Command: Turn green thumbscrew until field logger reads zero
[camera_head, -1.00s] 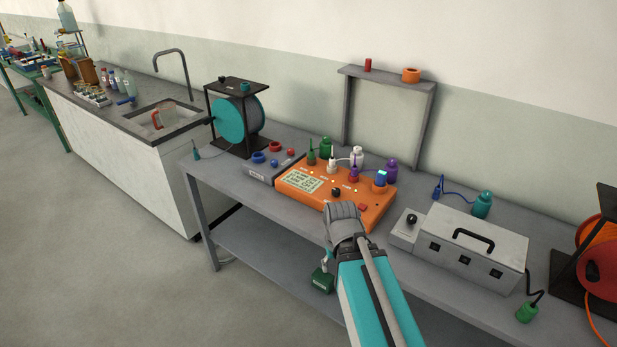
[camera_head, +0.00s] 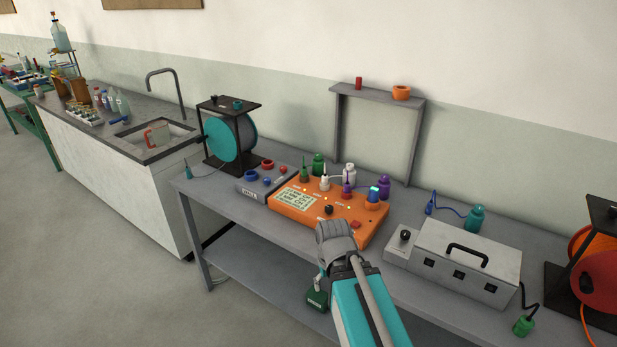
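The orange field logger (camera_head: 283,208) lies on the grey bench, with a pale screen (camera_head: 297,199) at its left; the screen text is too small to read. A green pointed knob (camera_head: 304,174) stands at its back left corner, and a larger green cap (camera_head: 318,164) stands just behind. I cannot tell which one is the thumbscrew. My gripper (camera_head: 333,232) is at the logger's front edge, in front of the black knob (camera_head: 328,209), apart from both green parts. Its fingertips look close together, but the arm hides whether they are open.
A grey box with a handle (camera_head: 468,262) stands right of the logger, and an orange reel (camera_head: 595,265) at the far right. A teal reel (camera_head: 230,138) stands at the left. A grey frame (camera_head: 338,130) rises behind. White, purple and blue-topped connectors crowd the logger's back.

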